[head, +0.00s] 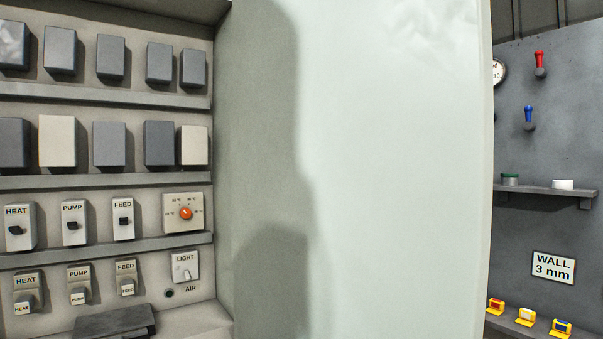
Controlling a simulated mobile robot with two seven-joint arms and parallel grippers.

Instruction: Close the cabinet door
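The cabinet door (400,170) is a large pale grey-green panel filling the middle and right of the head view. It stands open, swung out from the right side of the cabinet (110,185). A dark shadow falls on the left part of the door. The cabinet's inside shows at the left, with rows of grey and beige boxes and labelled switches. No handle is visible on the door. Neither of my grippers is in view.
Right of the door is a dark grey wall panel (560,220) with a red lever (540,64), a blue lever (529,117), a small shelf (545,191) and a "WALL 3 mm" sign (553,267). Several yellow-based items sit on a lower ledge. A dark block (115,322) lies at the cabinet's bottom.

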